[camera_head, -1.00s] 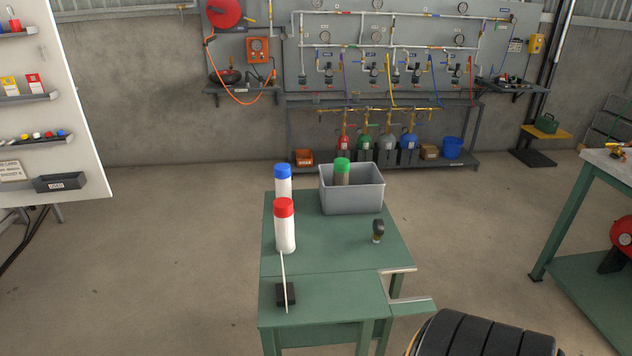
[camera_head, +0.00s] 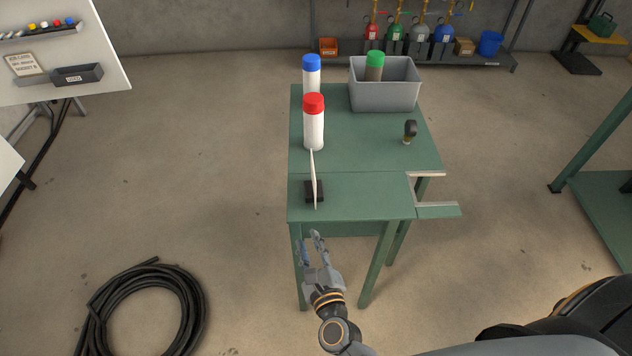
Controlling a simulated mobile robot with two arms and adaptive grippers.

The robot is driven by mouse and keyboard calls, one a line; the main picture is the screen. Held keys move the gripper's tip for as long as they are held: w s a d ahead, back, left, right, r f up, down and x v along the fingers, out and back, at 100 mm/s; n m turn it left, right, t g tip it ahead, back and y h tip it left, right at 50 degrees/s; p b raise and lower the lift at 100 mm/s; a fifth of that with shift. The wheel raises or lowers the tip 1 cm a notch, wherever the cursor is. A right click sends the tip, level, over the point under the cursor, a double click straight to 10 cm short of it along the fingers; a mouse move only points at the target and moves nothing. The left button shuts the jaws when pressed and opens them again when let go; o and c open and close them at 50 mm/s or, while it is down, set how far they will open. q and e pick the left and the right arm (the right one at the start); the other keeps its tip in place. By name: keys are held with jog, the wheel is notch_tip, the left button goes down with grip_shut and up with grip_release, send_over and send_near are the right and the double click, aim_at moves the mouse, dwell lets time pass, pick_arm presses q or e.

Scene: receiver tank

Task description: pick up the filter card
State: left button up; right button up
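A thin white card (camera_head: 313,176), seen almost edge-on, stands upright in a small black holder (camera_head: 307,194) on the green table's near part (camera_head: 365,200). I take it as the filter card; no marking shows on it. My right gripper (camera_head: 310,238) is in front of the table's near edge, below the card in the picture. Its fingers look apart, with nothing between them, and it does not touch the card. My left gripper is not in view.
A red-capped white bottle (camera_head: 313,128) stands just behind the card, with a blue-capped one (camera_head: 312,78) farther back. A grey bin (camera_head: 385,96) holds a green-capped bottle (camera_head: 374,68). A small dark tool (camera_head: 409,131) stands at right. A coiled black hose (camera_head: 190,305) lies on the floor.

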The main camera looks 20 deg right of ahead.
jog(key=w+d+r+m+t+h, duration=0.1)
jog(key=d+r+m+h, duration=0.2)
jog(key=r+m, duration=0.65)
jog(key=shift+n, duration=0.25)
jog(key=p+x, duration=0.1)
jog(key=x, duration=0.3)
jog(key=r+p+x, duration=0.1)
jog(key=x, duration=0.4)
jog(key=p+x, duration=0.1)
jog(key=x, duration=0.4)
jog(key=shift+a+r+p, duration=0.15)
jog(key=shift+p, duration=0.25)
jog(key=shift+s, duration=0.1)
grip_shut()
